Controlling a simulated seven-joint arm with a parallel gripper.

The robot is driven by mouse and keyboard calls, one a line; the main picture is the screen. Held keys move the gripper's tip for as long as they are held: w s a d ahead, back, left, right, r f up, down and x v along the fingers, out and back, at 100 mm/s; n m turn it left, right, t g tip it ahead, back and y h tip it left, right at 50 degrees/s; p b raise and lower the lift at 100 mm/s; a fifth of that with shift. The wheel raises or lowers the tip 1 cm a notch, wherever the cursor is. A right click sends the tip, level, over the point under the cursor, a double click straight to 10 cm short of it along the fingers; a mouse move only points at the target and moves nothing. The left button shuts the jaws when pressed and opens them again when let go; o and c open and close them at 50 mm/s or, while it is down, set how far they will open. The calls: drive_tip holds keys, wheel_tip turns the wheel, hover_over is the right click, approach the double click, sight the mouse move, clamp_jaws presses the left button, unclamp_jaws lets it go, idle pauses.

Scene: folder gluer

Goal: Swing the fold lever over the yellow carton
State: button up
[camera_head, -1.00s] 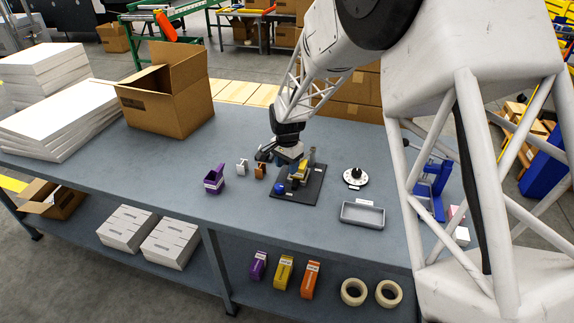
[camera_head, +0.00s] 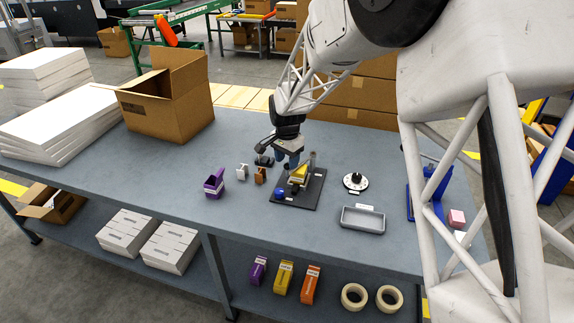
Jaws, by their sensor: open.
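The yellow carton (camera_head: 298,176) sits on a dark fixture plate (camera_head: 305,198) in the middle of the bench. A grey upright part (camera_head: 312,160) stands at the plate's back right, and a blue knob (camera_head: 280,191) is at its front left. I cannot tell clearly which part is the fold lever; its arm is too small to make out. My gripper (camera_head: 287,165) points down just behind and left of the carton. It is open and seems to hold nothing. Its fingertips are small, and I cannot tell whether they touch the fixture.
Left of the fixture stand a purple holder (camera_head: 214,184), a white piece (camera_head: 242,171) and a brown piece (camera_head: 260,176). To the right are a round black-and-white dial (camera_head: 355,181), a grey tray (camera_head: 363,219) and a blue stand (camera_head: 436,182). The front left bench is clear.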

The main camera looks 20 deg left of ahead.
drive_tip(key=shift+r, duration=1.7)
drive_tip(key=shift+d+r, duration=0.25)
drive_tip(key=shift+d, duration=0.1)
drive_tip(key=s+d+r+n, duration=0.1)
drive_tip(key=s+d+r, duration=0.4)
drive_tip(key=d, duration=0.3)
drive_tip(key=s+d+r+t, duration=0.1)
drive_tip(key=s+d+r, duration=0.4)
drive_tip(key=d, duration=0.4)
drive_tip(key=s+d+r+n, duration=0.1)
drive_tip(key=s+d+r, duration=0.4)
drive_tip(key=d, duration=0.3)
drive_tip(key=s+d+n, duration=0.1)
drive_tip(key=s+d, duration=0.6)
drive_tip(key=s, duration=0.5)
drive_tip(key=s+d+n+t, duration=0.1)
drive_tip(key=s+d, duration=0.7)
drive_tip(key=s, duration=0.5)
drive_tip(key=shift+d+n+t, duration=0.3)
